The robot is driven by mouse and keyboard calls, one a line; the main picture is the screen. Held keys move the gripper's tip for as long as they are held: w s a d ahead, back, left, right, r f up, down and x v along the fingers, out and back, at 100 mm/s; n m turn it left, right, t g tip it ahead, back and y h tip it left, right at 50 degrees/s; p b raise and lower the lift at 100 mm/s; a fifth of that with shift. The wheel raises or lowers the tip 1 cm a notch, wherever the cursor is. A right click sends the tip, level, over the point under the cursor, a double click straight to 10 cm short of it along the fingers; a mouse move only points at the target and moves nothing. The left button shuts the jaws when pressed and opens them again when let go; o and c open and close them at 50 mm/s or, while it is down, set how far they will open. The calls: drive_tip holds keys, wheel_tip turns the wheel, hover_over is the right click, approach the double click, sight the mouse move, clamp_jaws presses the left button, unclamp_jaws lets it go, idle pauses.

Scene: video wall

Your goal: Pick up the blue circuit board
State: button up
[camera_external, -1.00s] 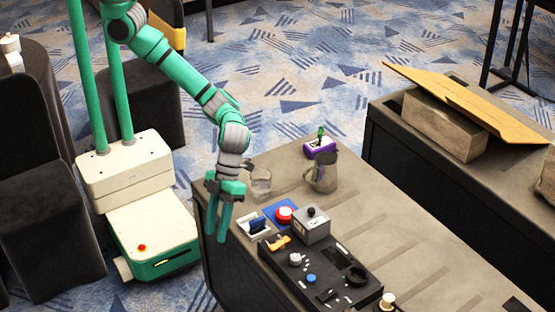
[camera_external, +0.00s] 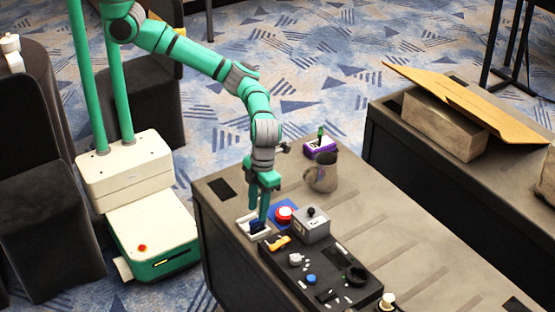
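A small dark blue piece (camera_external: 256,227), which looks like the blue circuit board, sits in a white tray (camera_external: 246,231) near the left end of the grey table. It is small and partly covered by my fingers. My gripper (camera_external: 263,218) points down at the right part of this tray, with its fingertips at or just above the blue piece. I cannot tell whether they touch it, or how far apart the fingers are. A flat blue plate (camera_external: 272,209) with a red button (camera_external: 284,214) lies just right of my gripper.
A grey box with a black knob (camera_external: 312,225) and a black control panel (camera_external: 318,275) stand close by. A grey jug (camera_external: 322,174) and a purple box with a green lever (camera_external: 319,146) are behind. A dark rectangle (camera_external: 222,188) marks the table's left end.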

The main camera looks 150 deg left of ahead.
sight(256, 226)
drive_tip(key=shift+w+d+f, duration=0.1)
drive_tip(key=shift+d+f, duration=0.05)
drive_tip(key=shift+f, duration=1.15)
drive_tip(key=shift+w+d+f, duration=0.1)
drive_tip(key=shift+d+f, duration=0.05)
drive_tip(key=shift+f, duration=1.15)
clamp_jaws()
